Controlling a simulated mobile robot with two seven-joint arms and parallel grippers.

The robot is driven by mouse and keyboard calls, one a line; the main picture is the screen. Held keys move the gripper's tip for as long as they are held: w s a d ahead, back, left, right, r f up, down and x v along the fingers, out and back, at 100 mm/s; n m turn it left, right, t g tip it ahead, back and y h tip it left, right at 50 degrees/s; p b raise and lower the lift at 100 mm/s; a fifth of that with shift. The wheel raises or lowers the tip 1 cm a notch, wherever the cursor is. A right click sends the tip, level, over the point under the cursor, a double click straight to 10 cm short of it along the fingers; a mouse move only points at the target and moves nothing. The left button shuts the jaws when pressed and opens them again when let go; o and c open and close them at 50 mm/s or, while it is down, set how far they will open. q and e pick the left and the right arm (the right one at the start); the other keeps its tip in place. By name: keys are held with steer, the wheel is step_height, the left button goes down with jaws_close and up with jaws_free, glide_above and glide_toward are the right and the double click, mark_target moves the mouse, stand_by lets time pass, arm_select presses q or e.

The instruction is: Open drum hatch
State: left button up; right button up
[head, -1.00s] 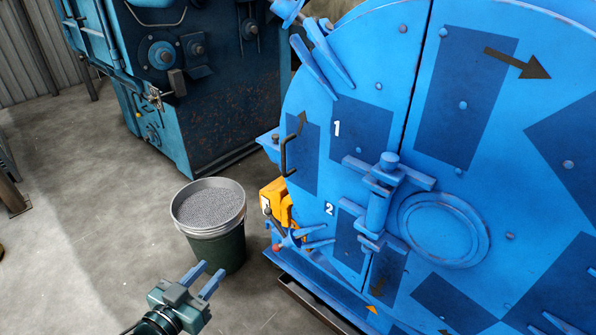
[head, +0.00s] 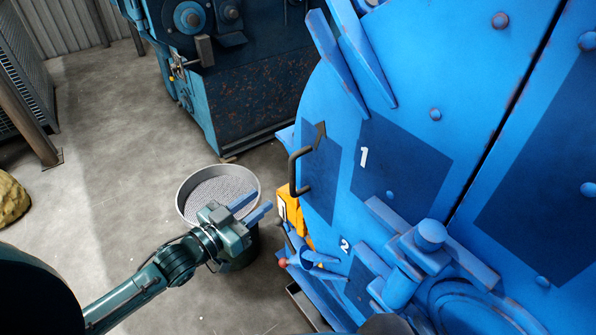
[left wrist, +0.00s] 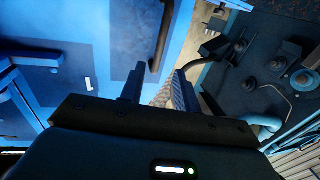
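The blue drum hatch (head: 336,107), marked 1 and 2, fills the right of the head view. A dark bent handle (head: 294,172) is on its left part, and a dark bar, which looks like this handle (left wrist: 165,40), shows in the left wrist view. A blue clamp with long arms (head: 348,50) is at the top, and a smaller one with a red knob (head: 318,264) at the lower left. My left gripper (head: 262,199) is open and empty, left of the handle and apart from it; its fingers (left wrist: 158,88) are spread. My right gripper is not seen.
A bucket of grey granules (head: 196,193) stands behind my left gripper. A yellow box (head: 287,210) is by the drum's left edge. A dark blue machine (head: 262,100) stands at the back.

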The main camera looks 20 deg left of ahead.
mark_target(293, 192)
arm_select(q)
steer(key=x, duration=1.2)
steer(key=shift+a, duration=0.1)
steer(key=shift+s, duration=0.1)
steer(key=shift+c, duration=0.4)
jaws_close()
